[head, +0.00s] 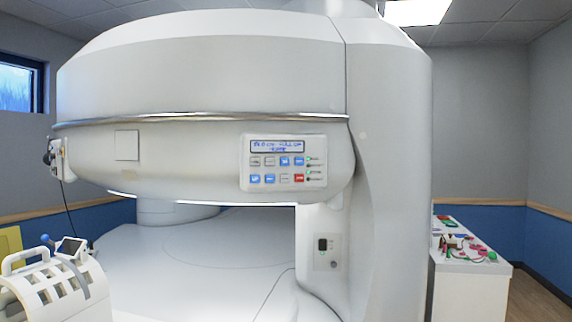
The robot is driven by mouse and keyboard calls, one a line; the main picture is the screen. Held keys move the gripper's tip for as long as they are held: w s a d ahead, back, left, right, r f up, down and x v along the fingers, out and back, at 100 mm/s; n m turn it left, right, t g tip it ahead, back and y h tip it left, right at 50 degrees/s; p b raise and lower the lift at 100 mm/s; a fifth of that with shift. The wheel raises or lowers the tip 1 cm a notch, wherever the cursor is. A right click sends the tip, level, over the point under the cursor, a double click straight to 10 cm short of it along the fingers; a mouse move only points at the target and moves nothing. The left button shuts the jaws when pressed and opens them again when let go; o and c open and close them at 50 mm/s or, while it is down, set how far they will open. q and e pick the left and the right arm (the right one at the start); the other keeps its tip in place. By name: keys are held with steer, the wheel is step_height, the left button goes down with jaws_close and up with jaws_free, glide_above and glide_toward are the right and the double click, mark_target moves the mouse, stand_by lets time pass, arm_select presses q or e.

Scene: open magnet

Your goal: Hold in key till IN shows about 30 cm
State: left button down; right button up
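The control panel (284,162) is on the front of the large white open magnet (210,85), right of centre in the head view. Its blue-lit display (277,146) carries two lines of small text; the upper line seems to end in "FULL UP", but the figures are too blurred to read surely. Below are two rows of keys (277,170): grey and blue in the upper row, blue, grey and one red (299,178) in the lower. The key labels are too small to tell which is the in key. Neither of my grippers is in view.
A white ribbed item (60,290) with a handle stands at lower left. A white-topped cabinet (470,260) with several small coloured items stands at right. The magnet's broad lower part (190,265) lies under the gap. Open floor shows at far right.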

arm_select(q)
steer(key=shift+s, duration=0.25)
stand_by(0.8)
